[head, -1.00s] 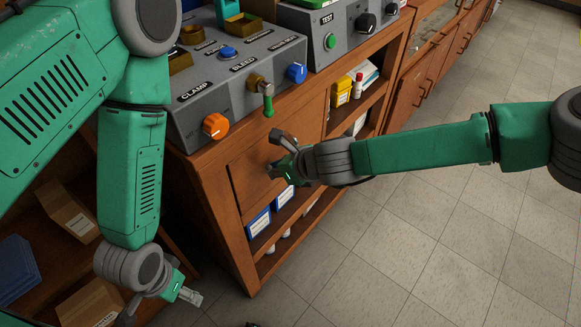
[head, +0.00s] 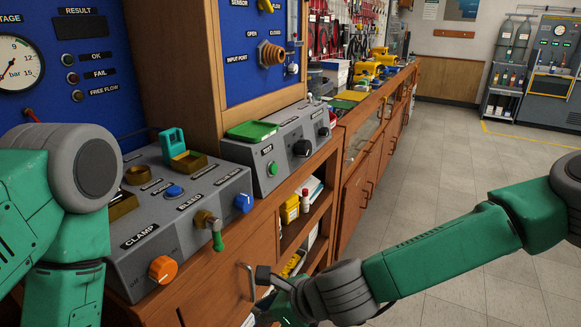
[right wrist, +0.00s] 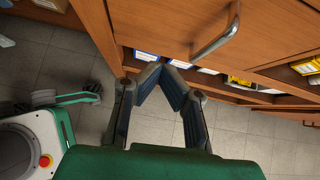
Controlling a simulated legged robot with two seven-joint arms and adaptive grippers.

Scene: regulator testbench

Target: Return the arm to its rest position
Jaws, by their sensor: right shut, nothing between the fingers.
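My right gripper (head: 264,288) is low in the head view, in front of the wooden bench front and beside a metal door handle (head: 248,281). In the right wrist view its dark fingers (right wrist: 163,72) come together with nothing between them. The handle (right wrist: 216,36) also shows there, above and to the right of the fingers, apart from them. My right arm (head: 440,255) reaches in from the right edge, over the floor. My left arm (head: 68,190) is folded at the left edge, and its gripper is below the head picture.
A grey control box with an orange knob (head: 163,269), a green-tipped lever (head: 217,240) and a blue knob (head: 243,203) stands on the bench close by. A second box with a green tray (head: 252,130) is behind it. Open tiled floor (head: 440,150) lies to the right.

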